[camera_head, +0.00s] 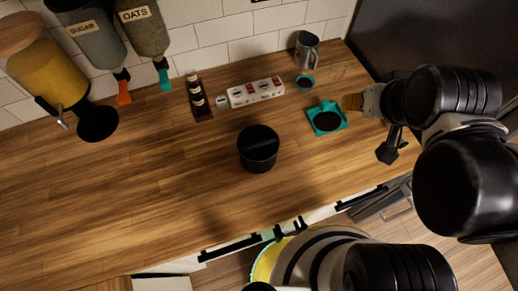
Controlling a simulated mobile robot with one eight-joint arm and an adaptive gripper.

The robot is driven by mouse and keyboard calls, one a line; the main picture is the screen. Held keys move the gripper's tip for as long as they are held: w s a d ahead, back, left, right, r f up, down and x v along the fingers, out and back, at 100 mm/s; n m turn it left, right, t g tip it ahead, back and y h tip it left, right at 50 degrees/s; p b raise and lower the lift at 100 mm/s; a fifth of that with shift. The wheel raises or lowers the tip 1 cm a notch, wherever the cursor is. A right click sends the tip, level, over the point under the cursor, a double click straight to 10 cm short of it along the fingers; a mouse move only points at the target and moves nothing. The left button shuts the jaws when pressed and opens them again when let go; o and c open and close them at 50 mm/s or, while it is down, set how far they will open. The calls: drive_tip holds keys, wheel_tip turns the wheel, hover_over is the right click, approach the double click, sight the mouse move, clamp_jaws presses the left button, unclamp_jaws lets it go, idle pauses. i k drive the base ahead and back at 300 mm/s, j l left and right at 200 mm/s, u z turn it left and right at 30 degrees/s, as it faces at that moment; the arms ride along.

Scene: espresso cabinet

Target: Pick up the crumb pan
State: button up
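I cannot tell for certain which object is the crumb pan. A flat teal square piece (341,119) with a dark round middle lies on the wooden counter, right of centre. My gripper (389,146) is at the right, beyond the teal piece's right edge and apart from it. Its dark parts hang beside the arm, and the fingertips are too small and overlapped to show whether they are open.
A black cylinder (258,148) stands mid-counter. Dispensers hang at upper left. The front left counter (110,210) is clear.

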sight(324, 119)
drive_tip(key=k+l+u, duration=0.25)
drive_tip(key=l+u, duration=0.2)
drive_tip(key=k+l+u, duration=0.6)
drive_tip(key=u, duration=0.25)
drive_tip(key=l, duration=0.1)
